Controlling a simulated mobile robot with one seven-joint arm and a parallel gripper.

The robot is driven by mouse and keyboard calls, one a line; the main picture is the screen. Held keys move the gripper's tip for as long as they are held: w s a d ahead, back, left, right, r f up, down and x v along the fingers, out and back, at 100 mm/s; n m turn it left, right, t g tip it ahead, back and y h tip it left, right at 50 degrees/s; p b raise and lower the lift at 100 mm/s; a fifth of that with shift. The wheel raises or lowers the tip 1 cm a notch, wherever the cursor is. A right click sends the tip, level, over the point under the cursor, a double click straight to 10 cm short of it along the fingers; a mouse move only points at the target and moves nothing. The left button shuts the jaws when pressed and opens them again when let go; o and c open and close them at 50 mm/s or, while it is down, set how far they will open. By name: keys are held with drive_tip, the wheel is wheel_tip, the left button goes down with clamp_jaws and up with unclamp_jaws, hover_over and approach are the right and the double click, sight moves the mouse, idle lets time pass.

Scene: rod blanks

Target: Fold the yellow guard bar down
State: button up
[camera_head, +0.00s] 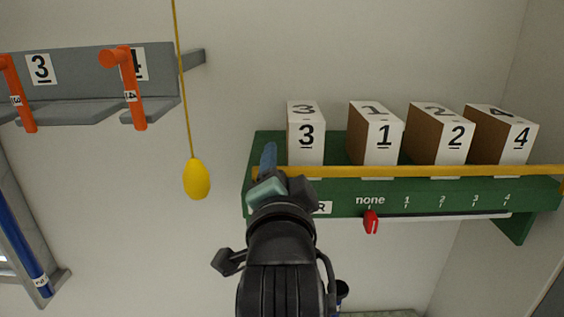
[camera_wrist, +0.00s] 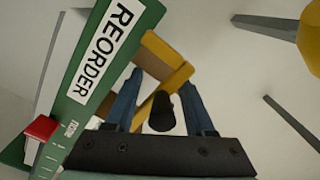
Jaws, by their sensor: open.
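The yellow guard bar (camera_head: 430,171) runs across the front of the green shelf (camera_head: 400,193), in front of the boxes' lower parts. My gripper (camera_head: 268,168) is at the bar's left end and hides part of it. In the wrist view the bar's yellow end (camera_wrist: 176,80) shows between and beyond the two blue fingers of my open gripper (camera_wrist: 162,78). I cannot tell whether a finger touches it.
White-faced boxes numbered 3 (camera_head: 305,143), 1 (camera_head: 376,144), 2 (camera_head: 443,144) and 4 (camera_head: 510,145) stand on the shelf. A red pointer (camera_head: 370,222) sits under "none". A yellow pull knob (camera_head: 196,179) hangs left of my gripper. Orange rods (camera_head: 127,85) hang from a grey rack.

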drive_tip(key=shift+s, duration=0.25)
drive_tip(key=shift+s+r, duration=0.15)
drive_tip(key=shift+c, duration=0.9)
clamp_jaws()
